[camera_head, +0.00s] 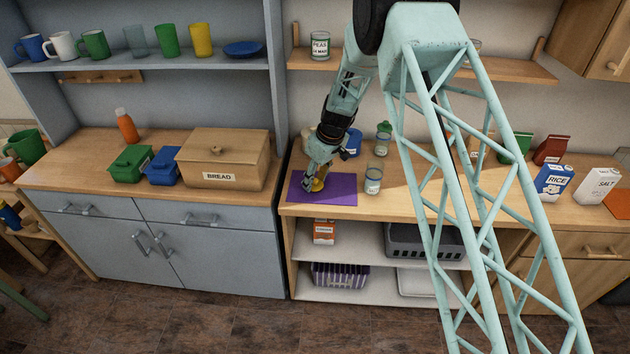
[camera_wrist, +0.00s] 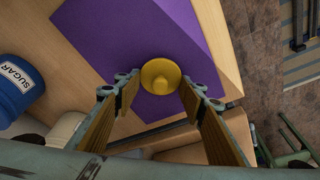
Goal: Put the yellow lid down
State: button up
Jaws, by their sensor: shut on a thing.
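The yellow lid (camera_head: 318,185) is held by my gripper (camera_head: 311,183) over the purple mat (camera_head: 341,189) on the wooden counter. In the wrist view the round lid (camera_wrist: 160,75), with a knob in its middle, sits between my two fingertips (camera_wrist: 160,92). The purple mat (camera_wrist: 115,38) lies beneath it. The lid is low over the mat, but I cannot tell if it touches it. My gripper is shut on the lid and hides part of it in the head view.
A glass jar (camera_head: 373,178) stands just right of the mat. A blue sugar canister (camera_wrist: 17,88) stands beside the mat in the wrist view. The bread box (camera_head: 222,160) is on the left counter. The mat is otherwise bare, and the counter's front edge is close.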

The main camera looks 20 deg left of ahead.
aim_at(322, 188)
jog(key=shift+f, duration=0.15)
jog(key=o, duration=0.8)
jog(key=v, duration=1.2)
jog(key=shift+r, duration=0.2)
dwell(1.0)
